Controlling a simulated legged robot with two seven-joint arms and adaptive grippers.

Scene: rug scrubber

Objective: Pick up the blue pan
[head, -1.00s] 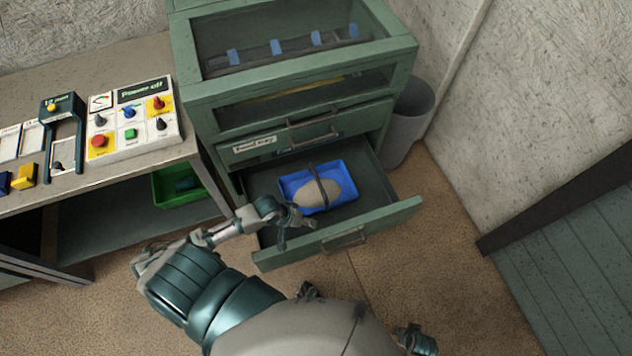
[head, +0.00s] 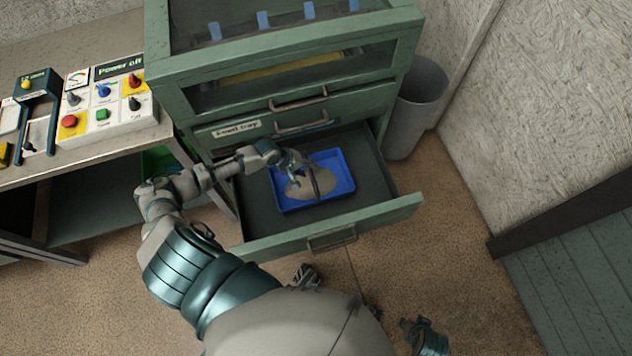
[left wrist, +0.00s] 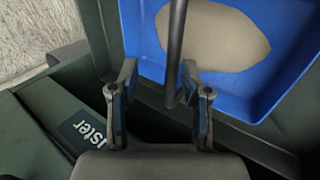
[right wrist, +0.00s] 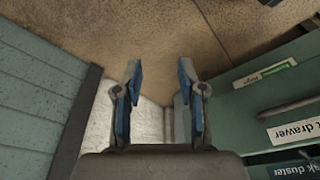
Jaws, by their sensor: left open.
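The blue pan (head: 344,172) lies in the open drawer (head: 372,192), with a heap of tan powder (head: 300,189) inside. A dark handle or bar (head: 314,180) spans it. My left gripper (head: 297,163) is at the pan's far left part, partly covering it. In the left wrist view, the blue pan (left wrist: 139,38) is ahead of the open fingers (left wrist: 158,85), and the dark bar (left wrist: 177,40) runs down between them, nearer the right finger. Whether a finger touches it I cannot tell. My right gripper (right wrist: 158,85) is open and empty, away from the pan.
The green cabinet (head: 290,88) rises behind the open drawer, with closed drawers above. A grey bin (head: 415,110) stands to its right. A bench with a control panel (head: 104,102) is at left. The drawer floor right of the pan is clear.

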